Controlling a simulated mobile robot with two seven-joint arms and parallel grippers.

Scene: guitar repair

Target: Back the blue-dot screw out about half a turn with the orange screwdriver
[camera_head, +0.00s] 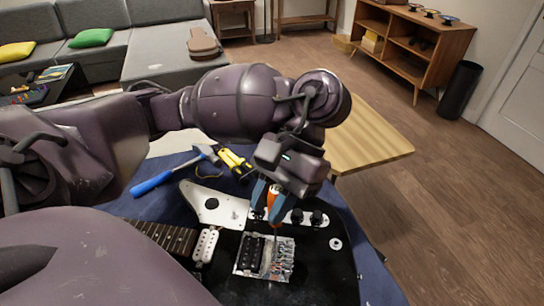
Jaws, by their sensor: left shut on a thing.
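My left gripper (268,196) reaches down over the guitar body from the upper left. It is shut on the orange screwdriver (273,204), whose handle shows between the blue fingertips. The screwdriver's thin shaft points down toward the silver bridge plate (284,268) on the black guitar body (327,278). I cannot tell whether the tip touches a screw. The blue-dot screw is too small to make out. My right gripper does not show.
A blue-handled hammer (160,181) and a yellow-black tool (233,161) lie on the dark blue cloth behind the guitar. A white plate (207,203), pickups and black knobs (316,217) surround the gripper. Bare wooden tabletop (368,140) is clear at the back right.

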